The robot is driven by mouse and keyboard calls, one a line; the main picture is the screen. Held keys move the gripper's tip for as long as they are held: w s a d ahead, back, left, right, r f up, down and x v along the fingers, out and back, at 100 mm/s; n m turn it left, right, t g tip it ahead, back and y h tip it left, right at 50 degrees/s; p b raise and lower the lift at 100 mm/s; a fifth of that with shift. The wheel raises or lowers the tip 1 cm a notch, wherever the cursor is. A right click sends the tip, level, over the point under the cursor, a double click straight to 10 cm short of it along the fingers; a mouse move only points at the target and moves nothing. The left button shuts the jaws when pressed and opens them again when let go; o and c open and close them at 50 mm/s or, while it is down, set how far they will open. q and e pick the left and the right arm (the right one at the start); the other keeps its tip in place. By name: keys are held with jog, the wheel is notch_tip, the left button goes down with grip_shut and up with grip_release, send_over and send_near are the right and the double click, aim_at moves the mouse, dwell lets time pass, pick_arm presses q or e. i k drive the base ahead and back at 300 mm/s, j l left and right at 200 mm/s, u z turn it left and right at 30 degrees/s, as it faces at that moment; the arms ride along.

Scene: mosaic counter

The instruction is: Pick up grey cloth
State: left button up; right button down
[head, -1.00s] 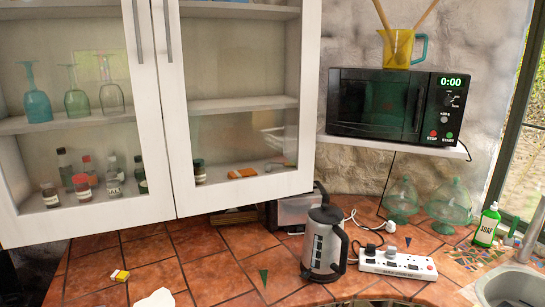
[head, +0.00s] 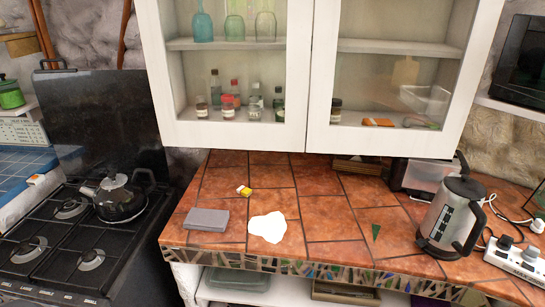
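A grey cloth (head: 207,220), folded into a flat rectangle, lies near the left front edge of the tiled counter in the head view. Neither of my grippers shows in the head view, so I cannot see how they stand.
The tiled counter (head: 318,235) also holds a white flat patch (head: 268,227), a small yellow-and-white item (head: 244,191), a kettle (head: 451,218) and a power strip (head: 515,257). A stove (head: 75,235) with a dark kettle (head: 120,199) stands left. A glass-door cabinet (head: 312,75) hangs above.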

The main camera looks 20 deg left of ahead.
aim_at(212, 220)
jog(key=u, duration=1.35)
